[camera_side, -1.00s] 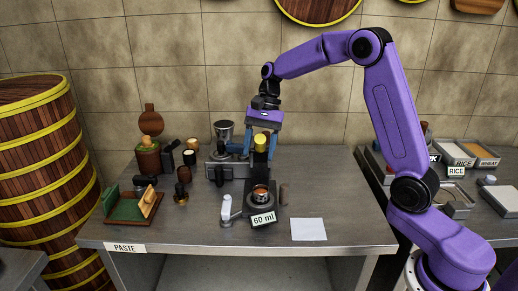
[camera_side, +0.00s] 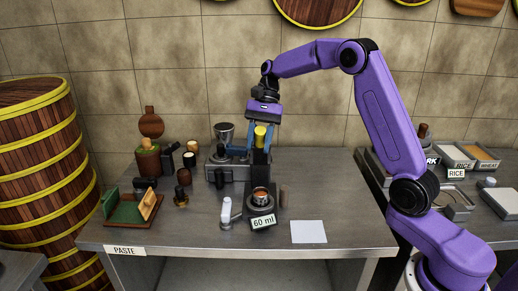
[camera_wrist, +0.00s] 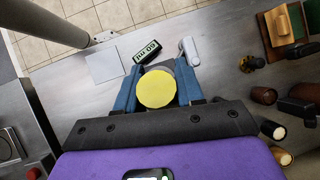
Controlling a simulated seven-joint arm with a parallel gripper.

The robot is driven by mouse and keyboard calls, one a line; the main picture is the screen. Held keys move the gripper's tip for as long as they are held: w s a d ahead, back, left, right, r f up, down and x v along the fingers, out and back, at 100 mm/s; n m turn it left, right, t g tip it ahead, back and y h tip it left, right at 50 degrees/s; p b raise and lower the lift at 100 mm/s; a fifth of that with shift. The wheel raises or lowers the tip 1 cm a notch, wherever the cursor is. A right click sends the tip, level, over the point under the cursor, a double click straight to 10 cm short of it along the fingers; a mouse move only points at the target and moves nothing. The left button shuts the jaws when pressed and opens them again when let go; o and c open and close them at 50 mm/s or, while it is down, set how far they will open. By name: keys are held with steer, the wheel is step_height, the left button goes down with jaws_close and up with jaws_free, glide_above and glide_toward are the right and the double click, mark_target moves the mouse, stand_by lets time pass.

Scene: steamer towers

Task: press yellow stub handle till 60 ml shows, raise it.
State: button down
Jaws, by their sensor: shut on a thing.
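In the wrist view the round yellow top of the stub handle (camera_wrist: 156,88) shows between the two fingers. A brown cup (camera_side: 260,193) sits on a round plate at the front of the machine. The display (camera_side: 263,222) below it reads 60 ml; it also shows upside down in the wrist view (camera_wrist: 147,52).
A green and wooden holder (camera_side: 131,208) and several dark-handled tools stand on the left.

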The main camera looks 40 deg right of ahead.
mark_target(259, 126)
steer(key=shift+w+d+r+g+y, duration=1)
steer(key=shift+w+d+r, duration=0.05)
steer(key=shift+w+d, duration=0.25)
steer(key=c, duration=0.8)
jaws_free()
steer(key=shift+r, duration=0.1)
steer(key=shift+r, duration=0.3)
step_height(259, 126, up, 2)
steer(key=s+r, duration=0.3)
steer(key=s, duration=0.1)
steer(key=s+r, duration=0.3)
steer(key=s, duration=0.2)
steer(key=s+r, duration=0.4)
steer(key=s, duration=0.1)
steer(key=shift+a+r, duration=0.1)
